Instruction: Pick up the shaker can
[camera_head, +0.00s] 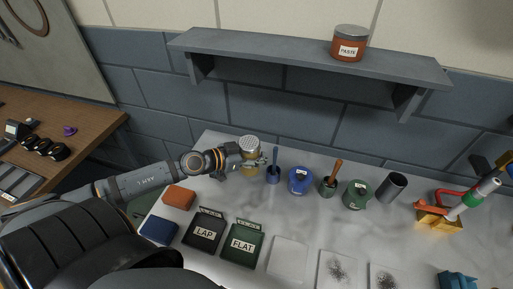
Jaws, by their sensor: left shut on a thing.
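The shaker can (250,145) has a pale perforated top and a yellowish body. It stands upright at the back of the pale worktop, left of a small blue pot with a handle. My left gripper (258,163) reaches in from the left and is shut on the can's body. The fingers hide part of the can. I cannot tell whether the can's base touches the worktop. My right gripper does not show.
Blue (299,180) and green (355,194) jars and a dark cup (391,186) stand to the right. Trays labelled LAP (205,231) and FLAT (242,243) lie in front. A shelf (290,54) holding a PASTE jar (349,44) hangs above.

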